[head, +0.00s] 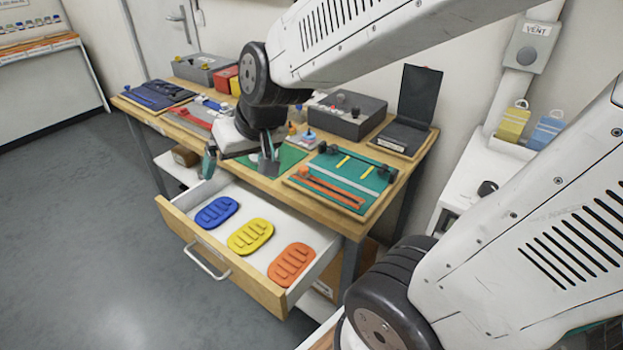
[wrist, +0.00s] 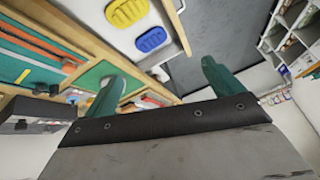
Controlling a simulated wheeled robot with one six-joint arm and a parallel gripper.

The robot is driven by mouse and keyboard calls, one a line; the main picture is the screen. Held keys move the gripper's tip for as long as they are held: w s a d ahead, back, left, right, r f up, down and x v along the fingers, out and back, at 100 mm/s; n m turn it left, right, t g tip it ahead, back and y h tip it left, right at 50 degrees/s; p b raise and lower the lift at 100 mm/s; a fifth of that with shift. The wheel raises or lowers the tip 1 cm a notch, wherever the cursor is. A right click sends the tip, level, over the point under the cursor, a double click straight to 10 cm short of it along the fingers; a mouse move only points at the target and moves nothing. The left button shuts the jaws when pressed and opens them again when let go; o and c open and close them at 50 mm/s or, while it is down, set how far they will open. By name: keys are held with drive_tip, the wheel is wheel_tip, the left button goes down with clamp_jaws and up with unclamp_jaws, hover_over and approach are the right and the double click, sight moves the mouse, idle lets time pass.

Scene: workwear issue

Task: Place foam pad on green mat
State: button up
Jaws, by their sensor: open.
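Three ribbed oval pads lie flat in the open drawer: a blue pad (head: 217,212), a yellow pad (head: 250,236) and an orange pad (head: 291,264). The yellow pad (wrist: 127,11) and the blue pad (wrist: 151,39) also show in the wrist view. The green mat (head: 290,158) lies on the bench, partly hidden behind my gripper (head: 238,169). My gripper is open and empty, above the bench's front edge near the mat. Its two green fingers stand apart in the wrist view (wrist: 163,76), with no pad between them.
The drawer (head: 222,247) juts out from the wooden bench. Right of the mat is a teal board (head: 345,178) with orange and yellow strips and black knobs. Grey boxes (head: 347,117) stand at the back. The floor left of the drawer is clear.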

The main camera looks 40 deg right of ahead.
drive_tip(key=s+d+r+g, duration=0.1)
drive_tip(key=s+r+g, duration=0.1)
drive_tip(key=s, duration=0.6)
drive_tip(key=s+d+r+n+g+h, duration=0.1)
drive_tip(key=s+r+g, duration=0.1)
drive_tip(key=s, duration=0.7)
drive_tip(key=shift+d+g+h, duration=0.3)
drive_tip(key=shift+d, duration=0.1)
